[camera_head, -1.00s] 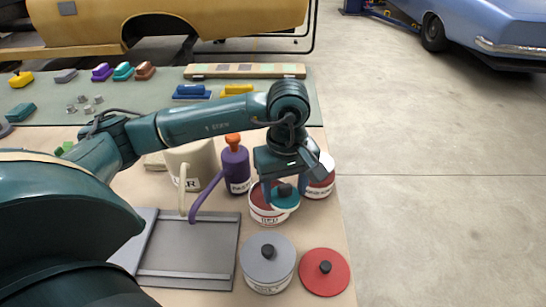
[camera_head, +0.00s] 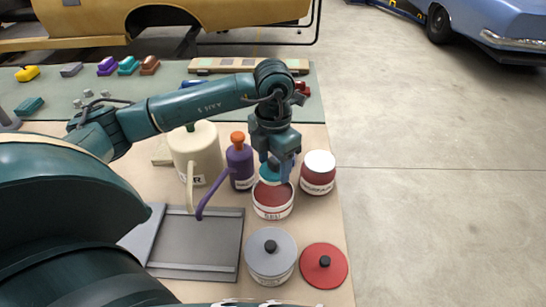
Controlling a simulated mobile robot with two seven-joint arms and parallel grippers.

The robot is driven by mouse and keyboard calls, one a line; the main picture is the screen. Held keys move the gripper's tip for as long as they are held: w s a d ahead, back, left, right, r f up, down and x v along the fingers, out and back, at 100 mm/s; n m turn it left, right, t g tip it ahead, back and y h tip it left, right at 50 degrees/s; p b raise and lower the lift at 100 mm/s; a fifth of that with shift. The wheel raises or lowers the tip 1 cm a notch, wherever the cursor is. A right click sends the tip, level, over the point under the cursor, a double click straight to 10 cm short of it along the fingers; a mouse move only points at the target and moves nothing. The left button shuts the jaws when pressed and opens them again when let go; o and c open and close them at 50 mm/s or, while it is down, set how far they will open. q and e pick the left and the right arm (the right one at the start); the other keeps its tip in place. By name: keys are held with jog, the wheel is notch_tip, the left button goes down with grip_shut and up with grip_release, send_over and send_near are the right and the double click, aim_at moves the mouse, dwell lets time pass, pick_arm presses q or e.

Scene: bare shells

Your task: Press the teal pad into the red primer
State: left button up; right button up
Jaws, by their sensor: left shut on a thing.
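The teal pad (camera_head: 269,173) is in my left gripper (camera_head: 274,176), whose fingers are shut on it and partly hide it. The open tin of red primer (camera_head: 273,201) stands on the bench just below and in front of the pad. The pad shows at the tin's far rim; its underside is hidden, so I cannot tell whether it touches the tin. Red primer shows in the opening. A red lid (camera_head: 323,266) with a black knob lies at the front right. My right gripper is not in view.
A white-topped red tin (camera_head: 318,173) stands close on the right. A purple bottle (camera_head: 240,162) and a cream can (camera_head: 196,152) stand on the left. A grey-lidded tin (camera_head: 270,257) is in front, beside a grey tray (camera_head: 200,241). Other coloured pads lie on the green mat (camera_head: 145,93).

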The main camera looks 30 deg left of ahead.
aim_at(273, 177)
pick_arm(q)
jog(key=shift+a+n, duration=0.1)
jog(key=shift+n, duration=0.4)
jog(key=shift+f+b, duration=0.55)
jog(key=shift+f, duration=0.3)
notch_tip(273, 177, down, 4)
jog(key=shift+r+b, duration=0.25)
jog(key=shift+b, duration=0.85)
jog(key=shift+f, duration=0.4)
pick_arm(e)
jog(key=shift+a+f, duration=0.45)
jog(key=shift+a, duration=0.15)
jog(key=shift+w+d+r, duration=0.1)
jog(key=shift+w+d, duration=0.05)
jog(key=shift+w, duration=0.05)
pick_arm(q)
jog(key=shift+f+b, duration=0.15)
jog(key=shift+b, duration=0.15)
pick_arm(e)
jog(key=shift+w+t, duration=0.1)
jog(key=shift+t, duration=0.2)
pick_arm(q)
jog(key=shift+f+b, duration=0.3)
jog(key=shift+f, duration=0.05)
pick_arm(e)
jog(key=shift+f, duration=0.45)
